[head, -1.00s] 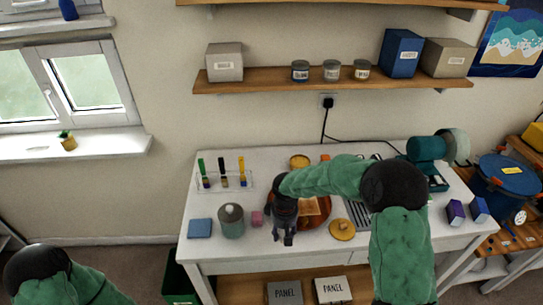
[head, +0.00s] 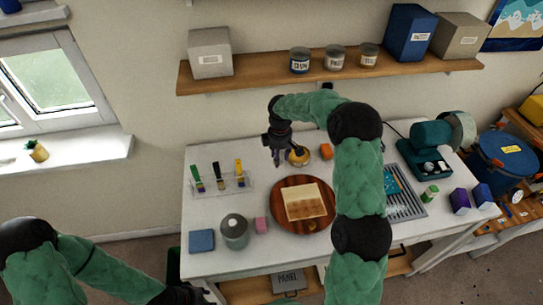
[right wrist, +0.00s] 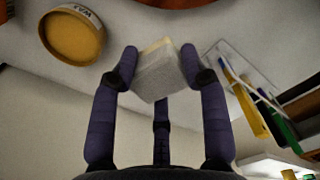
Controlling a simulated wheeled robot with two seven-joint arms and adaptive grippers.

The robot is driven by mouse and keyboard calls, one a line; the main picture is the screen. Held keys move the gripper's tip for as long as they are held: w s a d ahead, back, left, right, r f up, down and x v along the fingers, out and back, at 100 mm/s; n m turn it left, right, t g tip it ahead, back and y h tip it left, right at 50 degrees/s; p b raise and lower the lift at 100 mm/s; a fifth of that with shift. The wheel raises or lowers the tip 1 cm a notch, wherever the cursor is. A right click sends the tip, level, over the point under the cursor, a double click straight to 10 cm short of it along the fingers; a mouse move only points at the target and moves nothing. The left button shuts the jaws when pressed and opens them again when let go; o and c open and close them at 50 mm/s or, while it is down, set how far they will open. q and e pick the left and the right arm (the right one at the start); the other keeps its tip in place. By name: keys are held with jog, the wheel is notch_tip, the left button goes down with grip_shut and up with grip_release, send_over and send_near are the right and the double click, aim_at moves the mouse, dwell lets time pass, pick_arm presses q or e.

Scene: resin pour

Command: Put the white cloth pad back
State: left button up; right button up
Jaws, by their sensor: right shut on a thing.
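My right gripper (head: 275,155) is over the back of the white table, left of the round yellow tin and behind the turntable. In the right wrist view its fingers (right wrist: 160,70) are shut on a small whitish-grey block, which looks like the white cloth pad (right wrist: 158,76). The pad is hard to make out in the head view. My left gripper (head: 188,295) is at the bottom edge, partly cut off, and its fingers cannot be made out.
A brown round turntable (head: 277,214) bears a pale panel (head: 305,203). The yellow tin (head: 300,155) also shows in the wrist view (right wrist: 72,38). A brush rack (head: 220,185) is at left. A grey can (head: 234,231), blue pad (head: 201,240) and pink block (head: 261,225) stand in front.

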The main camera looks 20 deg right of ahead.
jog(key=w+f, duration=0.2)
jog(key=w, duration=0.1)
jog(key=w+d+f, duration=0.1)
jog(key=w+f, duration=0.4)
jog(key=w, duration=0.1)
jog(key=shift+w+d+f, duration=0.3)
jog(key=shift+d+f, duration=0.05)
jog(key=shift+w+f, duration=0.15)
jog(key=shift+f, duration=1.6)
jog(key=shift+f+b, duration=0.15)
jog(key=shift+b, duration=0.2)
jog(key=o, duration=1)
